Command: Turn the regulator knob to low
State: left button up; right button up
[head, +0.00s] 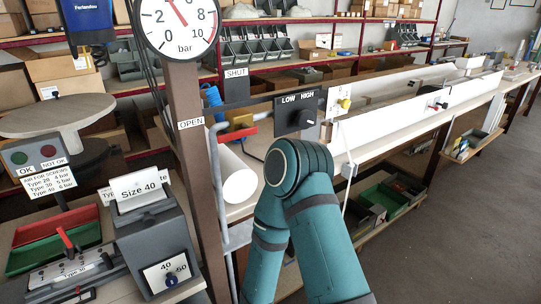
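The regulator is a dark panel (295,113) marked LOW on the left and HIGH on the right, at the centre of the head view. Its dark knob (307,118) sits under the word HIGH; its exact pointer direction is too small to tell. A round white pressure gauge (178,28) marked in bar hangs at the top left, its red needle pointing up and slightly left, with its tip cut off by the frame. A teal arm of mine bends just below the panel. Neither gripper shows in the head view.
A yellow knob (345,104) is on a white panel right of the regulator. A Size 40 box (160,240) and red and green trays stand at left. Open floor lies at right.

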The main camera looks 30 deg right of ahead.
aim_at(304, 119)
jog(key=z, duration=1.35)
jog(key=i+l+z, duration=0.1)
jog(key=z, duration=0.3)
jog(key=l, duration=0.15)
